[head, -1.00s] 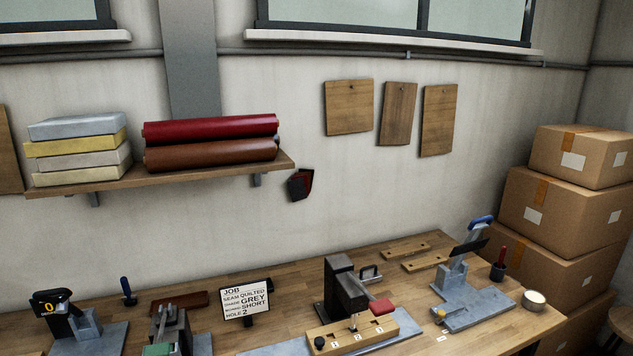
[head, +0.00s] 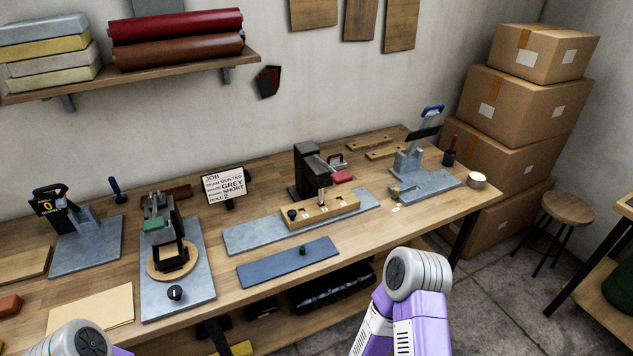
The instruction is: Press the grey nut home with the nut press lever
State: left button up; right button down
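Several bench tools stand on the wooden workbench, and none is labelled as the nut press. The tool at the right end has a blue-handled lever (head: 432,110), raised, above a grey base plate (head: 428,183). A small yellow-tipped piece (head: 396,190) lies on that plate. I cannot make out the grey nut at this size. The job card (head: 225,186) reads seam quilted, grey, short, hole 2. Both of my grippers are out of view; only purple and grey parts of my arms show at the bottom edge.
A drilling-like tool (head: 306,170) stands mid-bench behind a wooden block (head: 330,209). A blue strip (head: 288,262) lies near the front edge. Boxes (head: 510,105) and a stool (head: 568,208) stand right.

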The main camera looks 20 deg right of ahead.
aim_at(342, 177)
jog(key=u, duration=0.4)
jog(key=k, duration=0.9)
jog(key=z, duration=0.15)
jog(key=i, duration=0.5)
jog(key=z, duration=0.75)
jog(key=i, duration=1.15)
jog(key=u, duration=0.65)
